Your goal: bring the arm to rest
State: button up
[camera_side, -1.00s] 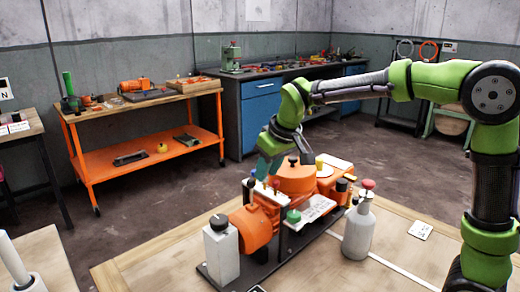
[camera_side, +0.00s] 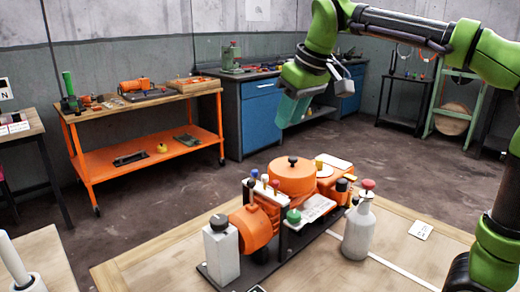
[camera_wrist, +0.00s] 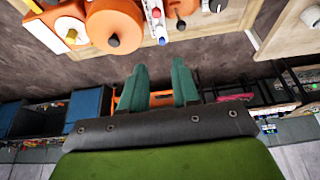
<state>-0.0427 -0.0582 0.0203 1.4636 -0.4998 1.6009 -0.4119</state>
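My gripper (camera_side: 288,112) is raised well above the machine in the side view, apart from it and over the floor behind the table. In the wrist view its two teal fingers (camera_wrist: 160,88) stand apart with nothing between them, so it is open and empty. The orange machine (camera_side: 293,176) sits on a dark base plate on the wooden table, with an orange drum, a white block and several coloured knobs. Part of the machine also shows at the top of the wrist view (camera_wrist: 115,20).
A grey-white bottle (camera_side: 357,232) with a red top stands on the wooden table (camera_side: 400,255) right of the machine. A white card (camera_side: 420,230) lies at the right. An orange cart (camera_side: 150,152) and a blue-fronted workbench (camera_side: 262,122) stand behind. The air around my gripper is clear.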

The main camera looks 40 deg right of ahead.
jog(key=shift+s+r, duration=0.15)
jog(key=shift+r, duration=0.25)
